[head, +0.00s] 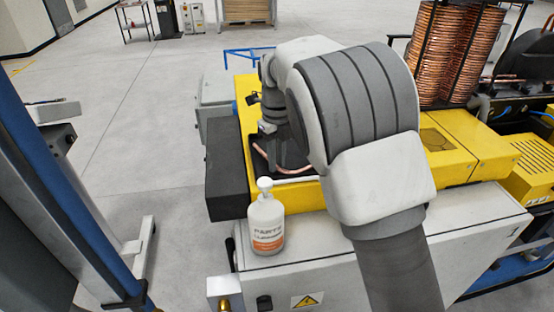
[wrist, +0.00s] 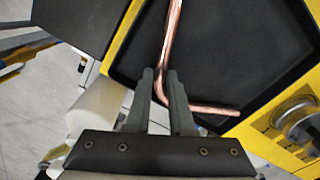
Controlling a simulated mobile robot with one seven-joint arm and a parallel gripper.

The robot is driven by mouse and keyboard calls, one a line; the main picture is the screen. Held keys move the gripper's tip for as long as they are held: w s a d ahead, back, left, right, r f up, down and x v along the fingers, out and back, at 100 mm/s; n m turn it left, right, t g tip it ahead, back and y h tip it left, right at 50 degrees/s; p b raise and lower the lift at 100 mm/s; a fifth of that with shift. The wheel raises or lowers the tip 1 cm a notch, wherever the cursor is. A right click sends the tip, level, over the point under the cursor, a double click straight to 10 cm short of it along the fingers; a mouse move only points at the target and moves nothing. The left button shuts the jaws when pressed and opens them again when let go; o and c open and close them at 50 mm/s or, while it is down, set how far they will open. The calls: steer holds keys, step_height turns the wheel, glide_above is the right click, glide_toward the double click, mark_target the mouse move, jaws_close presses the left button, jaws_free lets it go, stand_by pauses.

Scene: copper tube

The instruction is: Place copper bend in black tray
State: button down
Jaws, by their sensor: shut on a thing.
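The copper bend (wrist: 172,40) is an L-shaped tube. In the wrist view its long leg runs up between my fingers and its short leg points right. My gripper (wrist: 160,78) is shut on it near the corner. The black tray (wrist: 245,45) lies beneath, a recess with yellow edges; I cannot tell whether the bend touches its floor. In the head view, part of the copper bend (head: 262,158) shows beside my gripper (head: 287,160), over the black tray (head: 312,172). My arm hides much of the tray there.
A white pump bottle (head: 265,225) stands on the cabinet in front of the tray. A black block (head: 226,175) sits to the tray's left. A coil of copper tube (head: 455,50) rises at the right. A round metal fitting (wrist: 298,118) is at the wrist view's right.

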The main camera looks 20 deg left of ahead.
steer(key=shift+f, duration=0.3)
steer(key=c, duration=0.8)
jaws_free()
step_height(320, 180, up, 12)
steer(key=s+d+r+n+t+y, duration=0.1)
steer(key=d+r+n, duration=0.2)
steer(key=d, duration=0.3)
steer(key=s+d+r+n, duration=0.2)
steer(key=d, duration=0.3)
steer(key=s+d+n+t, duration=0.2)
steer(key=s+d+n, duration=0.95)
steer(key=d, duration=0.25)
steer(key=s+d+f+n+t, duration=0.1)
steer(key=s+n, duration=0.1)
steer(key=s, duration=0.1)
steer(key=s+d+f+n, duration=0.2)
steer(key=s+n, duration=0.1)
steer(key=s, duration=0.1)
steer(key=s+d+f+n+t+h, duration=0.1)
steer(key=s+d+f+n, duration=0.1)
steer(key=s+n, duration=0.1)
steer(key=shift+s+f+n+t, duration=0.15)
steer(key=shift+s+n+t, duration=0.15)
steer(key=shift+s, duration=0.2)
